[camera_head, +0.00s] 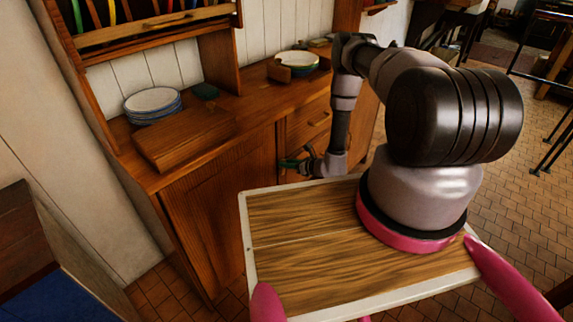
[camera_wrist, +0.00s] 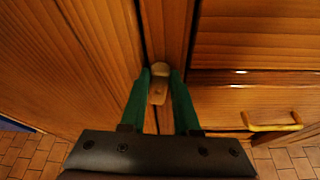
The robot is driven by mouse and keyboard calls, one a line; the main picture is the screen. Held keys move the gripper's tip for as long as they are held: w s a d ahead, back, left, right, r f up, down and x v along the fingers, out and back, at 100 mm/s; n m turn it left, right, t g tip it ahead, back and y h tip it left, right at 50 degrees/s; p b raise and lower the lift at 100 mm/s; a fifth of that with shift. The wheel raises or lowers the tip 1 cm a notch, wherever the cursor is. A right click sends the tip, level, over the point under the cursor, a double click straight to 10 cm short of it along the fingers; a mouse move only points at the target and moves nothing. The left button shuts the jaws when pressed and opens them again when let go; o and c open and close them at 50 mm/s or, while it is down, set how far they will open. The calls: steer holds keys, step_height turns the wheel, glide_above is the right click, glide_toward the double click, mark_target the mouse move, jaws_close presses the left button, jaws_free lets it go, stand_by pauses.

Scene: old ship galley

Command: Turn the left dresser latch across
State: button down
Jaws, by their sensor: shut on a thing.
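The wooden dresser (camera_head: 200,180) has a left door (camera_head: 215,225), which also fills the left of the wrist view (camera_wrist: 70,60). A small pale wooden latch (camera_wrist: 158,93) sits on the upright strip at the right edge of this door. It appears lengthwise along the strip. My gripper (camera_wrist: 160,76) has its green fingers on either side of the latch, shut on it. In the head view my gripper (camera_head: 288,163) is at the dresser front, beside the door's upper right edge. The latch is hidden there.
Drawers (camera_head: 310,121) are right of the strip, and a drawer handle (camera_wrist: 271,122) shows in the wrist view. A wooden box (camera_head: 180,140), stacked plates (camera_head: 152,104) and a bowl (camera_head: 298,63) stand on the dresser top.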

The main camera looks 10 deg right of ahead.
steer(key=shift+w+d+f+m+g+y, duration=0.2)
steer(key=shift+d+f+m+y, duration=0.25)
steer(key=shift+m+y, duration=1.15)
steer(key=shift+w+d+f+m+g+y, duration=0.15)
steer(key=shift+w+d+f+m+y, duration=0.35)
steer(key=shift+m, duration=2.05)
steer(key=shift+w+d+f+m+g+y, duration=0.2)
steer(key=shift+f+m+y, duration=0.4)
steer(key=shift+m+y, duration=1.05)
steer(key=shift+s+m+h, duration=0.1)
steer(key=shift+m+h, duration=0.35)
steer(key=shift+m, duration=0.05)
steer(key=c, duration=0.6)
jaws_free()
steer(key=shift+c, duration=0.2)
steer(key=shift+d, duration=0.1)
steer(key=v, duration=1)
steer(key=shift+s+d, duration=0.2)
steer(key=shift+d, duration=0.1)
